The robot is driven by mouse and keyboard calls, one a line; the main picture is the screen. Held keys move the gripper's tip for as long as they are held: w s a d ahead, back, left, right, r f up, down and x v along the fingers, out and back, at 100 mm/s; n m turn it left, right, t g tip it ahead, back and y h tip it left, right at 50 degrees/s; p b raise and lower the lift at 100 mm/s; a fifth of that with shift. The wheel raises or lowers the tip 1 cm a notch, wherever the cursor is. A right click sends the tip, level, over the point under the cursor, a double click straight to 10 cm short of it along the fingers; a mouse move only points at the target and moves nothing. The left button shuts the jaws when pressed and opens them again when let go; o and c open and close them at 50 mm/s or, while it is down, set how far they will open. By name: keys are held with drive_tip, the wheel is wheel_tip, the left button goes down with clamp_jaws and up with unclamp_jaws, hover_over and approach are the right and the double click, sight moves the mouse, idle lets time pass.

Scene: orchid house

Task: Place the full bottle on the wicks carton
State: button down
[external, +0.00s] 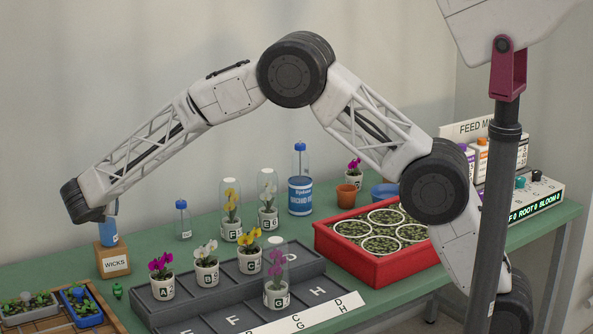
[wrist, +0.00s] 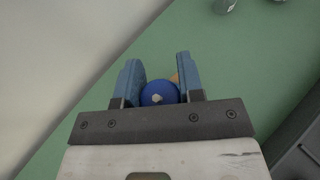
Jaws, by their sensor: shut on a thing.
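The wicks carton (external: 114,262) is a small tan box with a white WICKS label at the left of the bench. My gripper (external: 110,212) is directly above it, pointing down. I cannot tell whether the bottle's base touches the carton. In the wrist view, the bottle's round blue cap (wrist: 158,93) sits between my two blue fingers (wrist: 158,80). A small tan patch (wrist: 175,78) beside the cap may be part of the carton. The bottle looks upright.
A clear blue-capped bottle (external: 183,222) stands to the right of the carton. A small green item (external: 117,290) and a wooden seedling tray (external: 30,318) are in front. A grey lettered rack (external: 205,285) with potted orchids lies right. Green bench (external: 150,225) is clear behind.

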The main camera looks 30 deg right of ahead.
drive_tip(key=shift+f, duration=0.1)
drive_tip(key=c, duration=0.7)
unclamp_jaws()
drive_tip(key=shift+c, duration=0.2)
drive_tip(key=v, duration=1.2)
